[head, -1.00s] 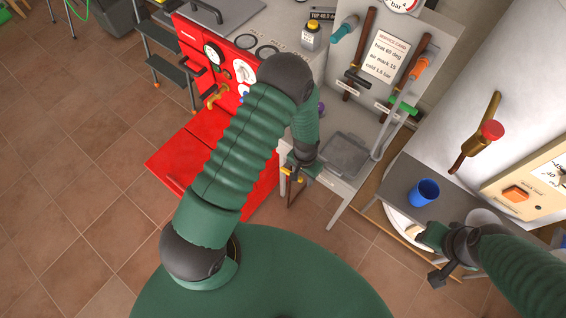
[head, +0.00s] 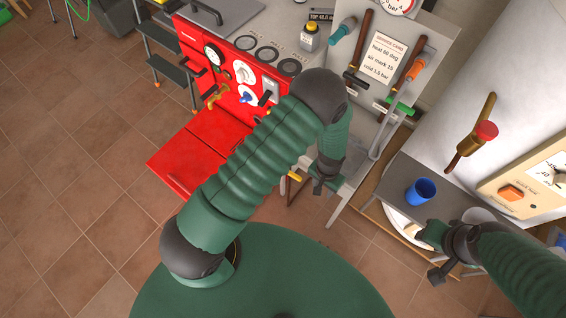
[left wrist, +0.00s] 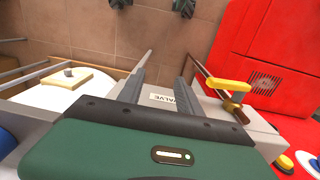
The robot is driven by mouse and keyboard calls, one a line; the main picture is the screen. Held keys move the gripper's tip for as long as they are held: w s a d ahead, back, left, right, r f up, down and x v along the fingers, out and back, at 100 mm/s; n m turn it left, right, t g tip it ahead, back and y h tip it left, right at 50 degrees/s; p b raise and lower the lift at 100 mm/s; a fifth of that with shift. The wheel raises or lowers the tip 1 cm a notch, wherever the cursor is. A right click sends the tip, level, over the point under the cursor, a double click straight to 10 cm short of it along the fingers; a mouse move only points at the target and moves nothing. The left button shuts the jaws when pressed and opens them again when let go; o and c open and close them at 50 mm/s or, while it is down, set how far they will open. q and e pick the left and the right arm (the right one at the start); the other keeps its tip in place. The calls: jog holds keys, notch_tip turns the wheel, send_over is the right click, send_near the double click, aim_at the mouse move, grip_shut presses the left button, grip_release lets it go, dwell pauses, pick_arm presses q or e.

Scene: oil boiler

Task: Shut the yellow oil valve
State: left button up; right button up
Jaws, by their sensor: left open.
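The yellow oil valve handle (head: 294,177) shows as a small yellow bar just left of my left gripper (head: 322,186) in the head view, partly hidden by my arm. In the left wrist view the yellow handle (left wrist: 229,84) sits on a brass-brown pipe fitting (left wrist: 236,108), to the right of both fingers. My left gripper (left wrist: 158,84) is open, with nothing between its fingers; a white label reading VALVE (left wrist: 162,98) shows beyond them. The handle is apart from the fingers. My right gripper (head: 430,256) is near the grey side table; its finger gap is unclear.
The red boiler (head: 235,75) stands left of the valve, with its red lower panel (head: 203,150) jutting out. A grey panel with tools and a service card (head: 381,58) rises behind. A blue cup (head: 420,191) stands on the grey side table (head: 455,199) at right.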

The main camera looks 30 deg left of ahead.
pick_arm(q)
jog(key=shift+s+d+r, duration=0.1)
jog(key=shift+d+r, duration=0.1)
jog(key=shift+d, duration=0.7)
jog(key=shift+s+d+r, duration=0.1)
jog(key=shift+d+r, duration=0.1)
jog(key=shift+d, duration=0.7)
notch_tip(320, 180, up, 17)
jog(key=shift+w+a+f+p, duration=0.15)
jog(key=shift+w+a+p, duration=0.05)
jog(key=shift+a+p, duration=0.25)
